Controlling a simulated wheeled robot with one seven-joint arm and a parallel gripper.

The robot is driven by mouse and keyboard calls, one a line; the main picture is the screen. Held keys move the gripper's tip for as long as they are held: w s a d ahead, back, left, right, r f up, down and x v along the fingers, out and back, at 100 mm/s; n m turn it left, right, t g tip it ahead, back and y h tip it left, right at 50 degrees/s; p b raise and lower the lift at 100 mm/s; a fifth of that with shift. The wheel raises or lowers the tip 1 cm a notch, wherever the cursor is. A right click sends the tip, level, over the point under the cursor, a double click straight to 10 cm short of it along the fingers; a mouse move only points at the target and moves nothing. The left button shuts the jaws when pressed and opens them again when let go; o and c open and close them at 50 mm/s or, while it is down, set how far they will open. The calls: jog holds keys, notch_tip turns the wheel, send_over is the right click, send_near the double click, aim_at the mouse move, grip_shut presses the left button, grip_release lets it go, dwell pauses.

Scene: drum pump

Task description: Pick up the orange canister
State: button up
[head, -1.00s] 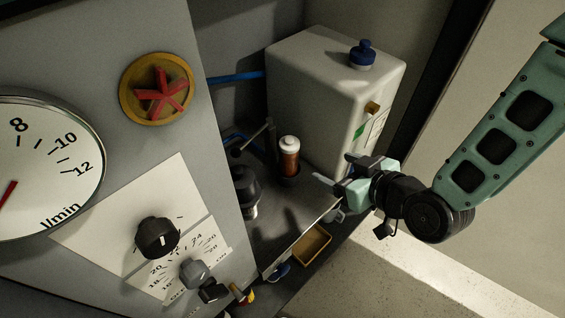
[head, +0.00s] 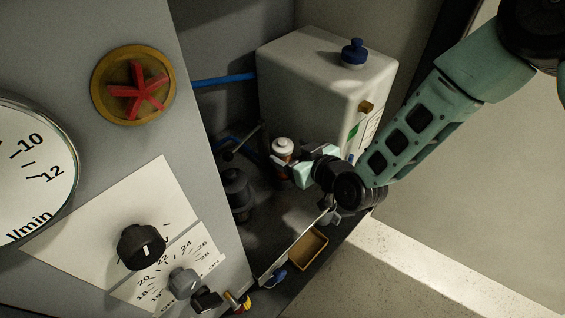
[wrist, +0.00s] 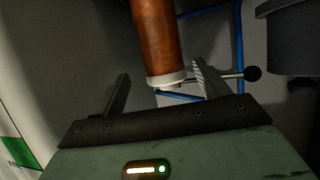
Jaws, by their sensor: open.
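The orange canister (head: 284,157) is an upright brown-orange cylinder with a white cap, standing in the cabinet in front of the white tank; its lower part is hidden behind my gripper. In the wrist view the canister (wrist: 158,40) appears with its white end downward in the picture. My gripper (head: 297,170) is open and right at the canister. In the wrist view the canister's white end lies in the gap between the two fingertips (wrist: 160,70), with space on both sides. I cannot tell how deep it sits between them.
The white tank (head: 325,80) with a blue cap stands close behind. A black knobbed part (head: 236,190) stands left of the canister. A thin rod with a black ball (wrist: 253,74) passes near the right finger. The grey panel (head: 100,170) borders the left.

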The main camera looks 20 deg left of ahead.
aim_at(278, 146)
jog(key=shift+a+r+x, duration=0.1)
jog(key=shift+x, duration=1.25)
jog(key=shift+a+r+x, duration=0.15)
jog(key=shift+x, duration=1.15)
jog(key=shift+s, duration=0.2)
grip_shut()
